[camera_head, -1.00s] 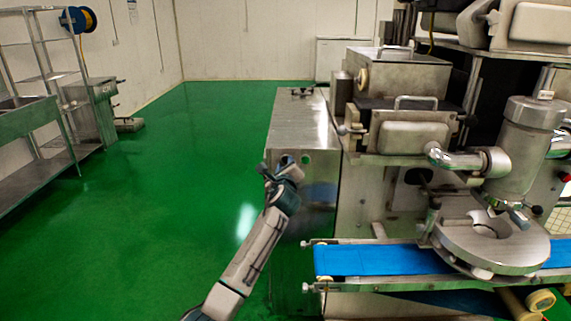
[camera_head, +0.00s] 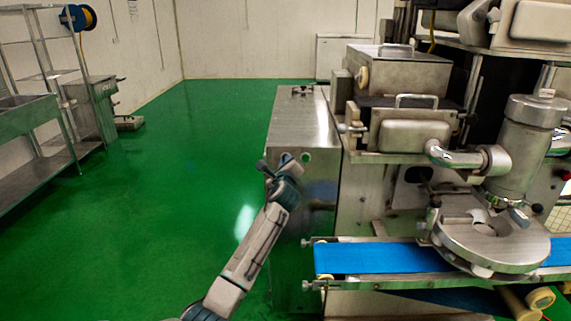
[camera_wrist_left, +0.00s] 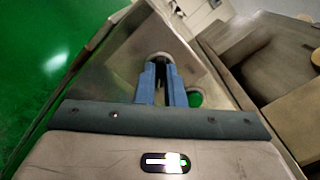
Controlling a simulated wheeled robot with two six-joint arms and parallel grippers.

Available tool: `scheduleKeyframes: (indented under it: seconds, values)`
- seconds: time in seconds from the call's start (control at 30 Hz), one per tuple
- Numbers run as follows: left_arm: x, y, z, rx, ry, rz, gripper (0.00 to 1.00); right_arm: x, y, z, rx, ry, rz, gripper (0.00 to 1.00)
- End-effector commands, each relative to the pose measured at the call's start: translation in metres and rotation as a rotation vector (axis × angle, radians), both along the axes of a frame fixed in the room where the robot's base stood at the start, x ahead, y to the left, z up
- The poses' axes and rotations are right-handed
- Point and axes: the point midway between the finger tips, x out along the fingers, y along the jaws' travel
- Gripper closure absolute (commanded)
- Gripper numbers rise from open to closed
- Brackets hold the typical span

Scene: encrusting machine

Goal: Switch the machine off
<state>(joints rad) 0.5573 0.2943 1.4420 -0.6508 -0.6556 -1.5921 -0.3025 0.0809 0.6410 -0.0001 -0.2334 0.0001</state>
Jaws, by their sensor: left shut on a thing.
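The machine's steel cabinet (camera_head: 300,120) stands left of the conveyor, with its controls high on its front face. My left gripper (camera_head: 286,160) is at the left control on that face and partly covers it. In the left wrist view its two blue fingers (camera_wrist_left: 164,80) are shut on a dark round switch knob (camera_wrist_left: 160,57), whose setting I cannot read. A round green button (camera_head: 306,157) sits just right of the gripper, apart from it; the button also shows in the left wrist view (camera_wrist_left: 195,98). My right gripper is not in view.
The blue conveyor belt (camera_head: 365,258) and the round steel head (camera_head: 492,243) lie to the right of my left arm. Steel hoppers stand above them. Green floor (camera_head: 170,200) is free to the left, with a steel rack (camera_head: 45,75) at the far left.

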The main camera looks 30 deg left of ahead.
Motion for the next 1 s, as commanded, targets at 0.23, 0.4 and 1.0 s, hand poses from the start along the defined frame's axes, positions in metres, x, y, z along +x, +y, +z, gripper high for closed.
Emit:
scheduleKeyframes:
  seconds: [0.23, 0.4, 1.0]
  values:
    - [0.000, 0.000, -0.002, -0.124, -0.075, 0.000, 1.00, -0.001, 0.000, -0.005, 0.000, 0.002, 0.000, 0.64]
    - [0.000, 0.000, -0.003, -0.253, -0.153, 0.000, 1.00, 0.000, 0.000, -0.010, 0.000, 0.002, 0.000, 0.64]
    - [0.000, 0.000, -0.005, -0.741, -0.452, 0.000, 1.00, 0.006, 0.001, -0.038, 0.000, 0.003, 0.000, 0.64]
